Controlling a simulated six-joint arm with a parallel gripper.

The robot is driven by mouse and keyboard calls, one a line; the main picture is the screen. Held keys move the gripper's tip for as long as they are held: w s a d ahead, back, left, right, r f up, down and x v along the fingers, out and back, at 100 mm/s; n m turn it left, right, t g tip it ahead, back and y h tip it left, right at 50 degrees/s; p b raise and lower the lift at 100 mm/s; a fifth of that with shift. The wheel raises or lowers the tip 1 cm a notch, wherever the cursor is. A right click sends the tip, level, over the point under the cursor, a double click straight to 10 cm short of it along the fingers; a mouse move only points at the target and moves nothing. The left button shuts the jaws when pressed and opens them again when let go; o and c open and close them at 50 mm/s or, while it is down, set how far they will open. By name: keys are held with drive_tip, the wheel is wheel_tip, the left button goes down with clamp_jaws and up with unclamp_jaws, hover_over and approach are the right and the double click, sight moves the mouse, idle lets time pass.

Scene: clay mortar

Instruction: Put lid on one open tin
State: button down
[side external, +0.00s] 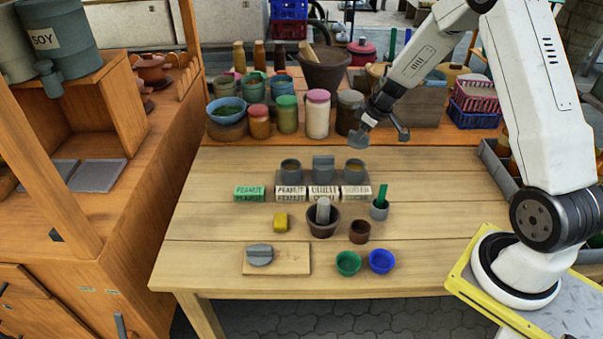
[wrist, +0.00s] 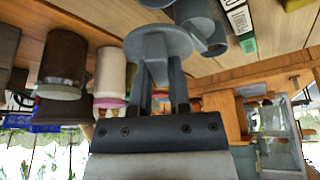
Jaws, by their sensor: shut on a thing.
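My gripper (side external: 379,126) is shut on a grey lid (side external: 358,139), held above the far part of the table, behind the tins. In the wrist view the fingers (wrist: 163,88) grip the lid's handle, and its round disc (wrist: 158,42) faces away from the palm. Three grey tins stand in a row on the table. The left tin (side external: 290,170) and the right tin (side external: 355,171) look open. The middle tin (side external: 323,168) seems to have a lid on. Another grey handled lid (side external: 260,254) lies on a small wooden board (side external: 291,260).
Labelled blocks (side external: 290,192) stand in front of the tins. A mortar with a pestle (side external: 323,219), a yellow block (side external: 281,221), a brown cup (side external: 360,232), and green (side external: 348,263) and blue (side external: 381,261) bowls are nearer. Jars (side external: 318,114) line the back.

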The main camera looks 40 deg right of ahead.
drive_tip(key=shift+f, duration=1.05)
drive_tip(key=shift+f, duration=0.2)
drive_tip(key=shift+f, duration=2.15)
drive_tip(key=shift+f, duration=0.5)
unclamp_jaws()
idle(0.4)
drive_tip(key=shift+r, duration=0.1)
drive_tip(key=shift+r, duration=3.45)
